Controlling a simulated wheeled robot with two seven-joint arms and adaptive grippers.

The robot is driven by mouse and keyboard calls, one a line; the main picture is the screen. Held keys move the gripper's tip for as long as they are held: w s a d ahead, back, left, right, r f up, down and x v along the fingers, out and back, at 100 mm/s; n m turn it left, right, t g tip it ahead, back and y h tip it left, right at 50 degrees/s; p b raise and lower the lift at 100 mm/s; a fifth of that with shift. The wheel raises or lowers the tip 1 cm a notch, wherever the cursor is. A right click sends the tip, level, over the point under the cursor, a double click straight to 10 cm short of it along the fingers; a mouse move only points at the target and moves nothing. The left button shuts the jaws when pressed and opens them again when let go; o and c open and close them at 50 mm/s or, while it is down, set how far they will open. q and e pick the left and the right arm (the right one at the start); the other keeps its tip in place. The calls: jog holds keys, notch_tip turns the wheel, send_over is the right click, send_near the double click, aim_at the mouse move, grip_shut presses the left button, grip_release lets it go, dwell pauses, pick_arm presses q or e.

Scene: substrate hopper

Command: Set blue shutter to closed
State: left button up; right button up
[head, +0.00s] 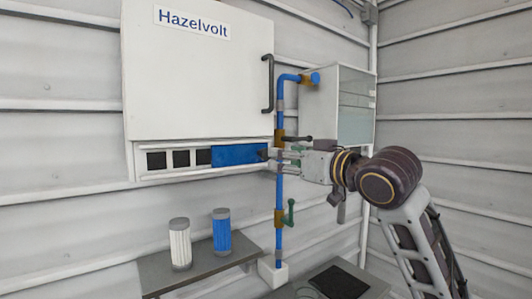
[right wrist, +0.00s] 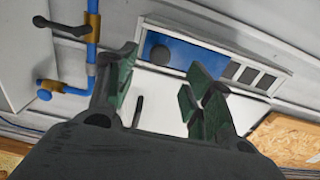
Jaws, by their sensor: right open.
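The blue shutter (head: 236,154) is a flat blue panel at the right end of a slotted strip under the white Hazelvolt cabinet. Dark square openings (head: 181,158) show uncovered to its left. The shutter has a round dark knob (head: 263,154) at its right end. In the right wrist view, the blue shutter (right wrist: 187,54) and knob (right wrist: 160,55) lie beyond the fingertips. My right gripper (head: 282,157) is open, just right of the knob, pointing left. In the right wrist view, its green-padded fingers (right wrist: 161,72) stand apart either side of the knob; contact cannot be told. My left gripper is out of view.
A blue pipe (head: 279,190) with brass fittings and valve levers runs upright close to my right gripper. The white cabinet (head: 195,75) has a dark handle. Below, a white and a blue filter cartridge (head: 221,231) stand on a grey shelf (head: 205,268).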

aim_at(266, 154)
jog(key=shift+p+x, duration=1.05)
jog(key=shift+x, duration=3.4)
grip_shut()
